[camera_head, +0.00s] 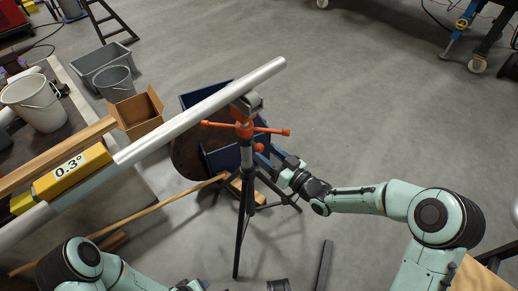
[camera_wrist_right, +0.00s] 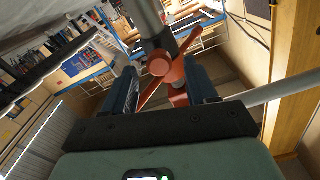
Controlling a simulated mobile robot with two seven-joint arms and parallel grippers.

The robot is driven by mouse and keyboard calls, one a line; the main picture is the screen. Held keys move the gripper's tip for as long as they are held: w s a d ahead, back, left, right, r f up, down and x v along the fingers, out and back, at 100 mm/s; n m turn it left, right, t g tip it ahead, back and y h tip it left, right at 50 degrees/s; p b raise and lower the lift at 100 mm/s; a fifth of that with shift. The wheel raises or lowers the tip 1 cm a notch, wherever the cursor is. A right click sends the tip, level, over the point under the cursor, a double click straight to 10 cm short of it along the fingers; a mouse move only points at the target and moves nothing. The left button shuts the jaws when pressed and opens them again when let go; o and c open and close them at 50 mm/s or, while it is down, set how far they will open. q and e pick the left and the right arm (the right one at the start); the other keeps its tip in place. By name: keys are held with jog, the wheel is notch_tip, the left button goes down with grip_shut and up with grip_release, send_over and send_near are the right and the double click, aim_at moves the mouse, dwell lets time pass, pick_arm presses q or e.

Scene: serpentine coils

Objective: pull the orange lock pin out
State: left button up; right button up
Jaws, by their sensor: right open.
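An orange stand head (camera_head: 243,128) with long orange handle bars sits on a black tripod (camera_head: 246,195) and props up a long silver pipe (camera_head: 215,108). A small orange knob (camera_head: 258,147), which looks like the lock pin, is on the stand's right side below the bars. In the right wrist view, the round orange knob (camera_wrist_right: 160,64) faces me between the fingers. My right gripper (camera_head: 277,158) is open beside the stand, its fingers on either side of the knob; contact cannot be told. My left arm shows at the bottom left, its gripper not clearly visible.
A yellow level marked 0.3° (camera_head: 72,178) lies at the left by the pipe. Blue panels (camera_head: 218,158) are behind the stand.

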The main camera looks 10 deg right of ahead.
aim_at(262, 150)
jog(key=x, duration=0.2)
jog(key=shift+w+a, duration=0.25)
jog(key=shift+w, duration=0.05)
pick_arm(q)
jog(key=shift+a+f+b, duration=0.25)
jog(key=shift+f+b, duration=0.05)
jog(key=shift+f, duration=0.3)
pick_arm(e)
jog(key=shift+w+a, duration=0.3)
jog(key=shift+w, duration=0.25)
